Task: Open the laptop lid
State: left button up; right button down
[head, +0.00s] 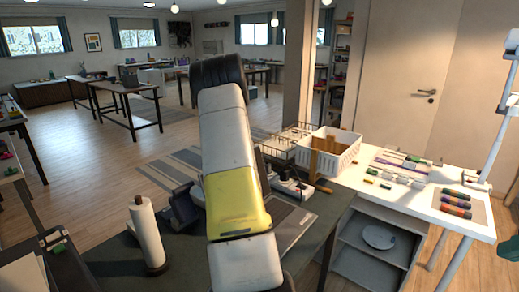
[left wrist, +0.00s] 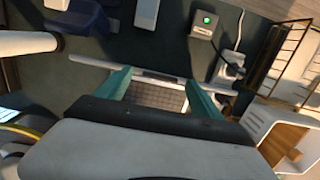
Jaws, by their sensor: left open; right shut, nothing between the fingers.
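The laptop (left wrist: 160,97) lies on the dark bench, with its keyboard showing between my left fingers in the left wrist view. A thin pale bar (left wrist: 150,76) runs along its far side, probably the lid seen nearly edge-on; its exact angle cannot be told. My left gripper (left wrist: 158,84) is open above the keyboard, with nothing between its teal fingers. In the head view my arm hides most of the laptop; a dark, grey-edged part (head: 293,226) shows to its right. My right gripper (head: 510,248) shows only partly at the right edge, shut, empty and away from the laptop.
A paper roll (head: 148,236) stands upright left of the laptop. A white basket (head: 328,152) and a wire rack (head: 284,142) stand behind it to the right. A small box with a green light (left wrist: 203,24) and a plug lie beyond the laptop. Markers (head: 456,203) lie on the white table.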

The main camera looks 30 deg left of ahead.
pick_arm(q)
jog(key=r, duration=0.5)
jog(key=shift+d+r, duration=0.3)
jog(key=s+d+r+n+t, duration=0.2)
jog(key=d+r+n, duration=0.25)
jog(key=d, duration=0.85)
jog(key=s+d+r+n+t, duration=0.1)
jog(key=d+r+n, duration=0.35)
jog(key=d, duration=0.85)
jog(key=s+d+f+n+t+h, duration=0.1)
jog(key=s+d+n, duration=0.3)
jog(key=s+d, duration=0.5)
jog(key=s+d+f+n+t+h, duration=0.2)
jog(key=s+d+f+n, duration=0.2)
jog(key=s+d, duration=0.6)
jog(key=shift+s+d+n, duration=0.3)
jog(key=shift+d+n, duration=0.15)
jog(key=shift+n, duration=0.15)
